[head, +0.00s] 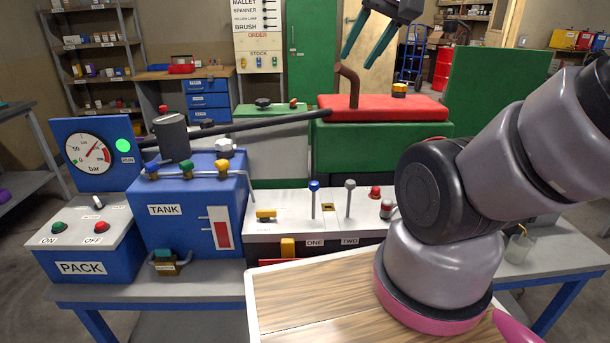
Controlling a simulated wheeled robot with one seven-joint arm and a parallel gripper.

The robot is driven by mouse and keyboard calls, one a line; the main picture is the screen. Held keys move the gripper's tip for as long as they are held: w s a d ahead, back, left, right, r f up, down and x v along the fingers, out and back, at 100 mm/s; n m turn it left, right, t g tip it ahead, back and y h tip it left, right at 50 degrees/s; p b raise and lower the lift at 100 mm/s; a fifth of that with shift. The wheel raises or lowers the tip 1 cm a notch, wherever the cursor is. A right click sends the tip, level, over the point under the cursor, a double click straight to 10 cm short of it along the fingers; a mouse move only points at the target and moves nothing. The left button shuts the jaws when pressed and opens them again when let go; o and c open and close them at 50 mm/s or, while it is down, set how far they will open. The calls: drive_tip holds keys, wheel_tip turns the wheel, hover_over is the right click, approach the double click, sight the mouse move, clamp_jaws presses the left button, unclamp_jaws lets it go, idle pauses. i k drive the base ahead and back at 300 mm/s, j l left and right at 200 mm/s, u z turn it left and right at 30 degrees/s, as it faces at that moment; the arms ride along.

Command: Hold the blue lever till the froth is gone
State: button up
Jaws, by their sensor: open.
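The blue lever (313,200) stands upright on a white-topped panel (281,205), above the label ONE. A grey-knobbed lever (350,196) stands to its right, above the label TWO. My gripper (358,62) is high at the top of the head view, above and behind the levers, with its green fingers apart and nothing between them. It is well clear of the blue lever. A blue tank (185,232) stands left of the panel, with a sight gauge (219,228) showing red low down. I cannot make out any froth.
A blue pack (82,270) with ON and OFF buttons and a pressure gauge (88,152) stand at left. A long dark bar (260,130) crosses above the tank. A red-topped green block (375,107) stands behind the panel. A clear jar (519,246) is at right.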

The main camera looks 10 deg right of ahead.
sight(314, 186)
drive_tip(key=z, duration=1.85)
drive_tip(key=k+j+z, duration=0.2)
drive_tip(key=k+j, duration=0.55)
drive_tip(key=j, duration=0.3)
drive_tip(key=k+j+z, duration=0.2)
drive_tip(key=k+j, duration=0.65)
drive_tip(key=j, duration=0.1)
